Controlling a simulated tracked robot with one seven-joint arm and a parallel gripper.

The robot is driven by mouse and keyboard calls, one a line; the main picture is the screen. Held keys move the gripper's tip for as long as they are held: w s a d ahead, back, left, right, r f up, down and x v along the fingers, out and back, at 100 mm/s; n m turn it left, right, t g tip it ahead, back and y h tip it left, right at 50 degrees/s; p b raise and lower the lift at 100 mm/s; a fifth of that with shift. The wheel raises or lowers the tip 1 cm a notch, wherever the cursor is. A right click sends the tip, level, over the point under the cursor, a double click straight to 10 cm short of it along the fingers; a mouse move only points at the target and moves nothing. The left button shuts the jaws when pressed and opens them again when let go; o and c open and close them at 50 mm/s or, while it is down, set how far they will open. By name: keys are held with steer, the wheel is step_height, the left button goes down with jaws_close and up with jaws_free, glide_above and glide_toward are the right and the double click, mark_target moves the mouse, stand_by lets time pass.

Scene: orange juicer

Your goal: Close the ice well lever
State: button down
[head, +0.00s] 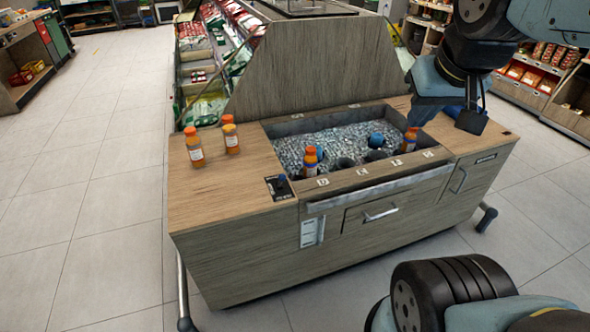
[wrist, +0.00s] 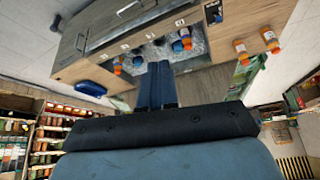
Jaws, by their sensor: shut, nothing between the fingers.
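A small dark lever (head: 281,182) stands on a black plate at the front of the wooden counter (head: 225,190), left of the ice well (head: 290,168). I take it to be the ice well lever; it looks near upright, and which setting it is in is unclear. The plate also shows at the top of the wrist view (wrist: 213,13). My gripper (head: 421,118) is shut and empty above the counter's right side, well apart from the lever. Its closed fingers show in the wrist view (wrist: 155,78).
Orange-capped bottles (head: 194,147) stand on the counter's left, behind the lever. A blue object (wrist: 88,88) lies on the right side of the counter, partly behind my arm in the head view. A tall wooden panel (head: 310,65) rises behind the well. The floor at left is clear.

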steer(key=w+a+f+m+g+y, duration=0.4)
steer(key=w+f+m+g+y, duration=0.15)
steer(key=f+m, duration=0.35)
steer(key=w+a+f+m+g+y, duration=0.35)
steer(key=w+f+m, duration=0.35)
steer(key=f, duration=0.3)
steer(key=w+d+f+m+t+y, duration=0.1)
steer(key=w+f+m+t+y, duration=0.3)
steer(key=f+m, duration=0.6)
steer(key=w+d+f+m+t+y, duration=0.1)
steer(key=w+f+m+t+y, duration=0.4)
steer(key=f+m, duration=0.5)
steer(key=shift+d+f+m+t, duration=0.15)
steer(key=shift+m+t, duration=0.15)
steer(key=shift+m, duration=0.7)
steer(key=shift+w, duration=0.1)
steer(key=x, duration=1.4)
